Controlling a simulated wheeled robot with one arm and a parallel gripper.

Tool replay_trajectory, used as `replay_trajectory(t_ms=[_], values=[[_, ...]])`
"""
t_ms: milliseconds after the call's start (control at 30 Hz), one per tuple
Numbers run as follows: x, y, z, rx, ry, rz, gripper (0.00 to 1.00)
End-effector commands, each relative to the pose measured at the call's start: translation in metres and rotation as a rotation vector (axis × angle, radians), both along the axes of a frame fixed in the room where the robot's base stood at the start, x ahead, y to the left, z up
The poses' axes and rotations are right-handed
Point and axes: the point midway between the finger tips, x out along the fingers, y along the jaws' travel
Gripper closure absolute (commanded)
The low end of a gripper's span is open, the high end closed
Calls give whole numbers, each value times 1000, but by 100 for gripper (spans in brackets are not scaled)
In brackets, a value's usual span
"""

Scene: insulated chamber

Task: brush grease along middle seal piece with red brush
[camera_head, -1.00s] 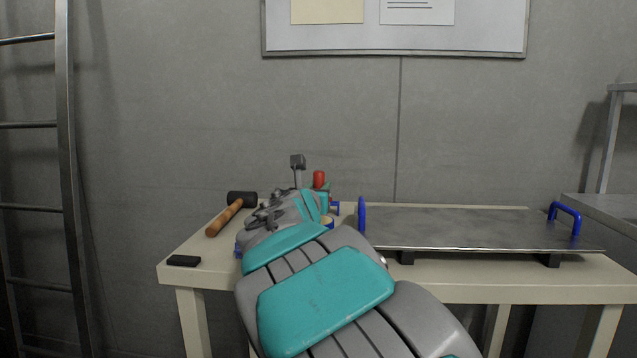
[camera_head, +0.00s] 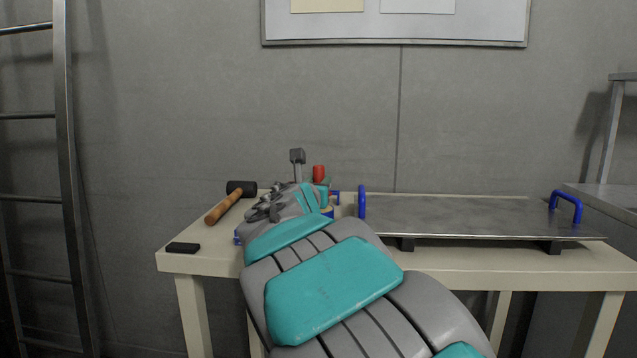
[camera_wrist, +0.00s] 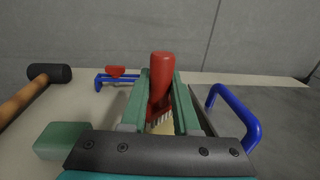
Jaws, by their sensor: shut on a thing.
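The red brush (camera_wrist: 162,72) is held upright between the two green fingers of my gripper (camera_wrist: 160,105) in the wrist view. Its red handle rises above the fingertips, and pale bristles show low between the fingers. In the head view the red handle (camera_head: 318,173) shows just beyond my gripper (camera_head: 322,190), over the table. My arm hides most of the gripper and whatever lies under it there. I cannot make out the middle seal piece in either view.
A metal plate (camera_head: 460,217) with blue handles lies on the table (camera_head: 215,262), right of my arm. A mallet (camera_head: 226,205) and a small black block (camera_head: 182,248) lie at the left. A blue frame with a red part (camera_wrist: 116,76) stands behind the gripper. A ladder (camera_head: 66,150) stands far left.

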Motion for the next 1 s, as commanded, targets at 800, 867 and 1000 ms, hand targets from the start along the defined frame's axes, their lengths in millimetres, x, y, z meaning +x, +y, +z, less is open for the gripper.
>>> replay_trajectory(t_ms=[800,867,1000], values=[[0,0,-8,1,0,0,100],[0,0,-9,1,0,0,100],[0,0,-10,1,0,0,100]])
